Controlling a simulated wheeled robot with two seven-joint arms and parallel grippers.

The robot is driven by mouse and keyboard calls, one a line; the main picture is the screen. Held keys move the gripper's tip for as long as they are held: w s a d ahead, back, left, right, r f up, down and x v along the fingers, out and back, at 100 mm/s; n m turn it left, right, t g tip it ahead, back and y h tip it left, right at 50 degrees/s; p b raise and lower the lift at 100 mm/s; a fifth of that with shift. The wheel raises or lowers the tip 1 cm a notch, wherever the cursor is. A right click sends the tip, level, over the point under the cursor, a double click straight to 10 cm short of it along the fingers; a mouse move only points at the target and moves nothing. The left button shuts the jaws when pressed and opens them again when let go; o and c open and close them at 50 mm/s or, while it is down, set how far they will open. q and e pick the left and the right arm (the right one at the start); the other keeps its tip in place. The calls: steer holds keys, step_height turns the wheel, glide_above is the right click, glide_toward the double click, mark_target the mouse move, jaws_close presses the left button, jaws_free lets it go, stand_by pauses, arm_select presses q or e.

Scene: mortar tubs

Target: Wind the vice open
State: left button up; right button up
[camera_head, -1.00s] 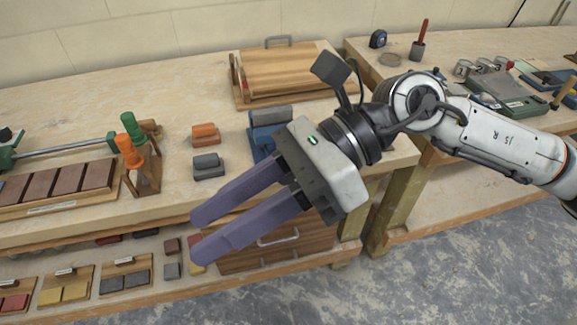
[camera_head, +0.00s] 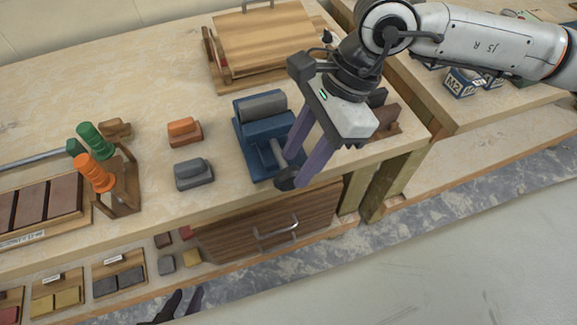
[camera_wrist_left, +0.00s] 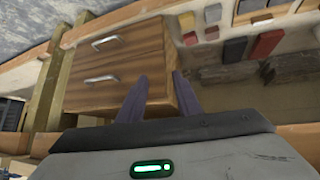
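The blue vice (camera_head: 252,135) with its grey jaw block (camera_head: 262,107) stands at the bench's front edge in the head view. A grey bar (camera_head: 278,153) runs from its front towards a black knob (camera_head: 286,178). My right gripper (camera_head: 296,170) reaches down from the right, its purple fingers apart, with the tips at the knob. Contact between fingers and knob is not clear, and the gripper covers part of the vice's right side. My left gripper (camera_head: 182,306) is low at the bottom edge, fingers apart and empty. Its fingers also show in the left wrist view (camera_wrist_left: 160,90).
A wooden drawer unit (camera_head: 215,240) sits under the bench, also seen in the left wrist view (camera_wrist_left: 120,62). Orange (camera_head: 184,130) and grey (camera_head: 193,174) blocks lie left of the vice. A screwdriver rack (camera_head: 118,190) stands further left.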

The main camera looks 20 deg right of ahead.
mark_target(293, 170)
steer(key=x, duration=0.3)
steer(key=shift+w+a+f, duration=0.1)
steer(key=shift+a+f, duration=0.1)
steer(key=shift+f, duration=0.15)
steer(key=shift+a+f, duration=0.1)
steer(key=shift+f, duration=0.25)
jaws_close()
arm_select(q)
steer(key=shift+w+d+r, duration=0.1)
steer(key=shift+w+r, duration=0.45)
steer(key=shift+f, duration=0.1)
arm_select(e)
steer(key=shift+a, duration=0.1)
